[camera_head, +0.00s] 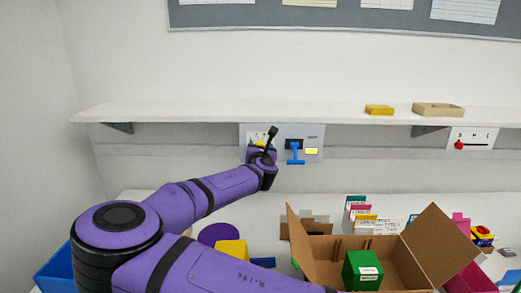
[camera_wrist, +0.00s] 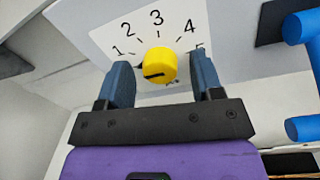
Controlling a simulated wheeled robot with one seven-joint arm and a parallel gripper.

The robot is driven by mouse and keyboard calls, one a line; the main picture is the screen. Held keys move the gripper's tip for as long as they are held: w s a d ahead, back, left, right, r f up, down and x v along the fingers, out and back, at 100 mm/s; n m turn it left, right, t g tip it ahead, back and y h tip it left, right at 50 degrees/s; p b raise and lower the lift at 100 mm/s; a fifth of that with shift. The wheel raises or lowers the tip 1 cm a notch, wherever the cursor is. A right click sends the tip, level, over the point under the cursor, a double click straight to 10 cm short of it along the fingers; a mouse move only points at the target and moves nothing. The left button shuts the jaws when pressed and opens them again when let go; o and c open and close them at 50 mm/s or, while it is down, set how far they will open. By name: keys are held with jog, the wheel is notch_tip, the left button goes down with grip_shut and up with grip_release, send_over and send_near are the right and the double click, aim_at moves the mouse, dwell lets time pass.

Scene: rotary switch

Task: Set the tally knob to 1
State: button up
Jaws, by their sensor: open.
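The tally knob is a round yellow knob (camera_wrist: 159,62) on a white dial plate (camera_wrist: 178,22) marked 1 to 5 in the wrist view; the 5 is partly hidden by a finger. A dark line on the knob's face lies low and to the left; I cannot tell exactly which mark it points at. My gripper (camera_wrist: 160,72) is open, with one blue finger on each side of the knob and visible gaps to it. In the head view, my gripper (camera_head: 263,147) is at the wall panel (camera_head: 310,133) and hides most of the dial.
A blue lever (camera_head: 295,151) sits on the same panel, just right of my gripper. A shelf (camera_head: 230,112) runs above. A red-knobbed panel (camera_head: 478,138) is far right. An open cardboard box (camera_head: 325,268) holding a green box (camera_head: 362,270) stands on the table below.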

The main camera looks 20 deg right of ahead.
jog(key=shift+c, duration=0.3)
jog(key=c, duration=0.9)
jog(key=shift+o, duration=0.2)
jog(key=shift+m, duration=3.6)
jog(key=shift+f, duration=0.1)
jog(key=o, duration=0.9)
